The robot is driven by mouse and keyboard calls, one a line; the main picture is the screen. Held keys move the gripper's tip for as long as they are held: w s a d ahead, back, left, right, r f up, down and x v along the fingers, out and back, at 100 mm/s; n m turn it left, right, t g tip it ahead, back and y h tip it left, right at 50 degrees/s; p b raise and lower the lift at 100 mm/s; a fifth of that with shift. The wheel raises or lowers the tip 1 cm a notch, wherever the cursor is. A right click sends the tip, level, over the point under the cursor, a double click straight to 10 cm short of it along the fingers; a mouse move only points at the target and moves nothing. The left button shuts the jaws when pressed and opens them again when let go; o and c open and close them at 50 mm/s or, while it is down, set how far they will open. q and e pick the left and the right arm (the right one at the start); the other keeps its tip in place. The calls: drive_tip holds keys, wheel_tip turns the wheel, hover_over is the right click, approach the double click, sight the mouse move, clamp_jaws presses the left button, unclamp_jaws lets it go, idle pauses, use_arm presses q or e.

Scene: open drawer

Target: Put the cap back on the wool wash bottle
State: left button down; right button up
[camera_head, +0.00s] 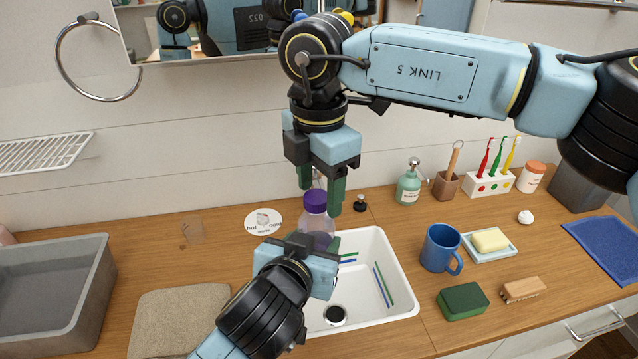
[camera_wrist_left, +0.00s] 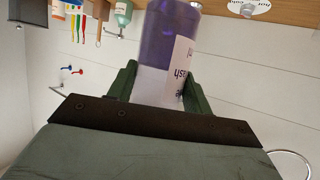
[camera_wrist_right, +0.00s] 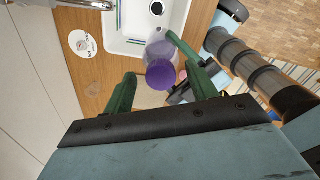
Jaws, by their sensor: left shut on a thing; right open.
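The wool wash bottle (camera_head: 317,222) is a translucent bottle with purple contents, upright over the sink's left rear edge. My left gripper (camera_head: 298,252) is shut on its body; the left wrist view shows its fingers on both sides of the labelled bottle (camera_wrist_left: 172,60). The purple cap (camera_head: 315,198) sits at the bottle's top, and it also shows in the right wrist view (camera_wrist_right: 160,75). I cannot tell whether it is tight. My right gripper (camera_head: 320,196) is open, pointing down, with fingers on either side of the cap, apparently not touching it.
The white sink (camera_head: 385,302) lies below. A blue mug (camera_head: 438,247), green sponge (camera_head: 462,301), brush (camera_head: 523,289) and soap dish (camera_head: 490,243) stand right. A small black stopper (camera_head: 360,203) and soap dispenser (camera_head: 409,187) are behind. A grey tub (camera_head: 95,290) and folded cloth (camera_head: 175,318) are left.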

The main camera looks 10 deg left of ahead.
wheel_tip(320, 180, up, 12)
idle(0.6)
idle(0.5)
